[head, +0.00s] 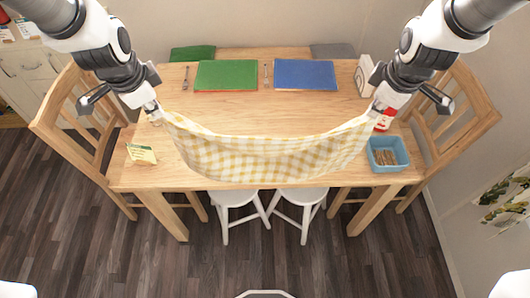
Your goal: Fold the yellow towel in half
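The yellow and white checked towel (260,157) hangs in a sagging curve between my two grippers, over the near side of the wooden table (235,115). My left gripper (155,113) is shut on the towel's upper left corner. My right gripper (377,108) is shut on its upper right corner. The towel's lower edge hangs around the table's front edge; I cannot tell whether it touches the tabletop. The fingertips are small and partly covered by the cloth.
A green placemat (226,75) and a blue placemat (305,74) lie at the back with cutlery. A blue basket (388,154) stands at the right front, beside a red-and-white item (384,120). A small card (141,153) stands at the left front. Wooden chairs flank the table; white stools (300,205) stand below.

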